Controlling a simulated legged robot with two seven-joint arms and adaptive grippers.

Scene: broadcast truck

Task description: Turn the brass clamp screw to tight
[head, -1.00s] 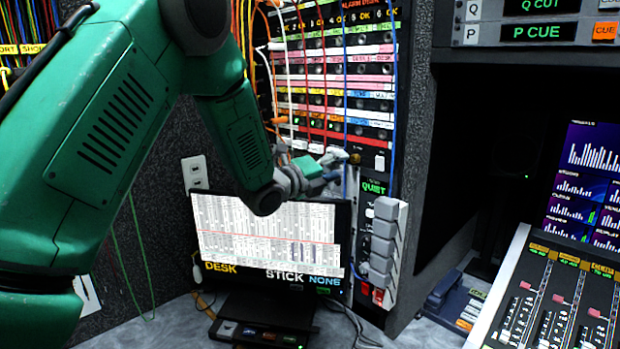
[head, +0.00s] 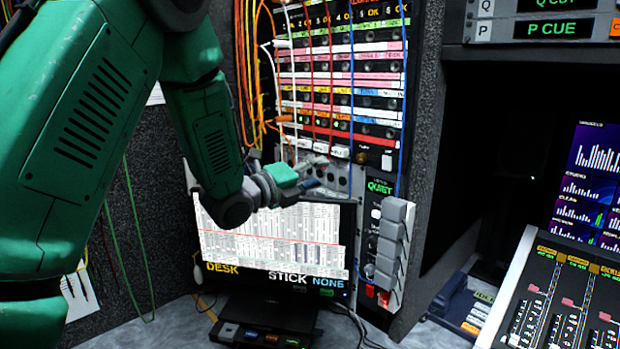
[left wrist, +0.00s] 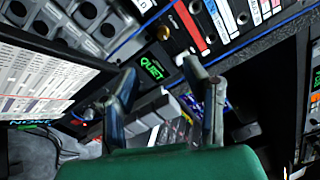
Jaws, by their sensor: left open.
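The brass clamp screw (head: 361,158) is a small round knob on the dark rack panel, just left of a white switch and above the green QUIET sign. It also shows as a small brass spot near the top of the left wrist view (left wrist: 163,32). How tight it is cannot be told. My left gripper (head: 320,172) is open and empty, left of the screw and a little below it, clear of it. In the left wrist view its spread fingers (left wrist: 160,72) stand below the screw, with nothing between them touching. My right gripper is not in view.
Patch cables (head: 350,80) hang down the labelled rack above. A monitor (head: 270,235) stands below my left gripper. Grey blocks (head: 392,240) stick out at the rack's lower right. A fader console (head: 560,300) is at the right.

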